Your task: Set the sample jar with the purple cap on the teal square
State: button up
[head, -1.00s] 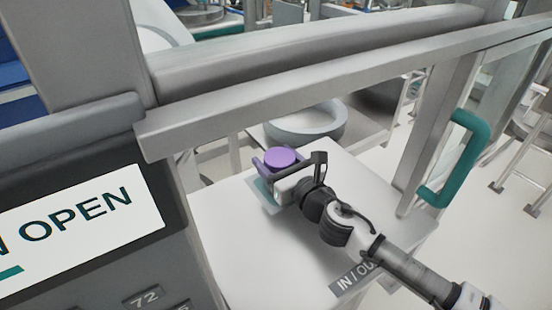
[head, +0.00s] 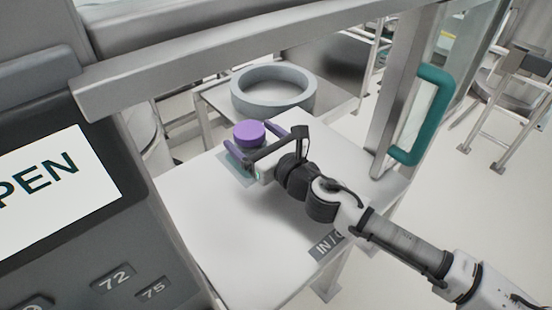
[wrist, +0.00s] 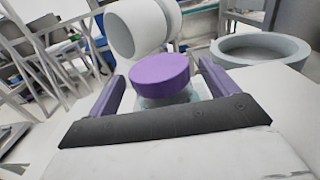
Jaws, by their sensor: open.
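The sample jar with the purple cap (head: 249,132) stands upright at the far end of the white shelf. Its cap (wrist: 160,74) and part of its clear body show in the wrist view. The teal square (head: 236,168) lies on the shelf under or just in front of the jar; the gripper partly hides it, and I cannot tell how far the jar's base lies on it. My gripper (head: 250,146) is open, with its purple-tipped fingers on either side of the jar. In the wrist view the fingers stand apart from the cap.
A grey ring-shaped basin (head: 273,91) stands behind the shelf. A frame post with a teal handle (head: 421,115) rises on the right, and a grey beam crosses above. A panel reading OPEN (head: 40,195) is at left. The shelf's near left part is bare.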

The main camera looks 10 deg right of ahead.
jog(key=b+v, duration=0.1)
jog(key=v, duration=0.2)
jog(key=b+v, duration=0.1)
jog(key=v, duration=0.2)
jog(key=shift+s+d+f+b, duration=0.15)
jog(key=shift+d+f+b, duration=0.1)
jog(key=shift+b, duration=0.1)
jog(key=shift+s+d+r+p, duration=0.3)
jog(key=shift+r+p, duration=0.25)
jog(key=shift+p, duration=0.25)
jog(key=shift+s+d+f+p, duration=0.15)
jog(key=shift+s+d+p, duration=0.15)
jog(key=shift+s+p, duration=0.55)
jog(key=shift+f, duration=0.15)
jog(key=shift+c, duration=0.3)
